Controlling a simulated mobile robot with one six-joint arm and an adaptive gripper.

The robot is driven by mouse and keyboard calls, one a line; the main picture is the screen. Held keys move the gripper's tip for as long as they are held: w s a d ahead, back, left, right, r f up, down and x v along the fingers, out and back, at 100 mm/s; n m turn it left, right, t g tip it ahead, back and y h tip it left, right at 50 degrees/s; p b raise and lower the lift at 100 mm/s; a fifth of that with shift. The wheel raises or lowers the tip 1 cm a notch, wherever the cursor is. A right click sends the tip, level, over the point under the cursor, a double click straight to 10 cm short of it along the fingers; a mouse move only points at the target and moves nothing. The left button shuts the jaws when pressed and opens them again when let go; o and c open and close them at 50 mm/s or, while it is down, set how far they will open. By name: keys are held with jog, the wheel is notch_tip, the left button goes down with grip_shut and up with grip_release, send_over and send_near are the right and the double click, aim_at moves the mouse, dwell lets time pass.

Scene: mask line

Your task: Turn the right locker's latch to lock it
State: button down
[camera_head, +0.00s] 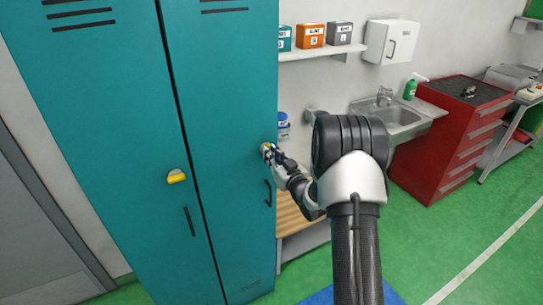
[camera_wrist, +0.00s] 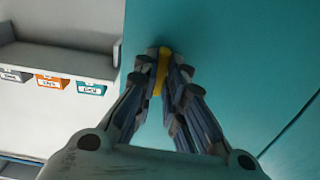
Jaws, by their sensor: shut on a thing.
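The right locker (camera_head: 222,110) is a tall teal door, shut, with a dark handle (camera_head: 268,193) low on its right side. Its yellow latch (camera_wrist: 161,70) shows in the wrist view between my fingertips. My gripper (camera_head: 267,152) is at the latch on the right locker's door, shut on it. In the wrist view my gripper (camera_wrist: 164,75) has a finger on either side of the latch, which looks upright in that picture. In the head view the fingers mostly hide the latch. The left locker's yellow latch (camera_head: 177,176) lies roughly level and in plain sight.
To the right of the lockers are a wall shelf (camera_head: 320,52) with small boxes, a wooden bench (camera_head: 296,216), a sink (camera_head: 400,118) and a red drawer cabinet (camera_head: 440,140). Green floor (camera_head: 470,222) is open at the lower right. A grey door (camera_head: 30,220) is at far left.

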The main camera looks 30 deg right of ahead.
jog(key=shift+m, duration=8.7)
jog(key=c, duration=1.7)
grip_release()
jog(key=shift+o, duration=0.2)
jog(key=shift+s, duration=0.1)
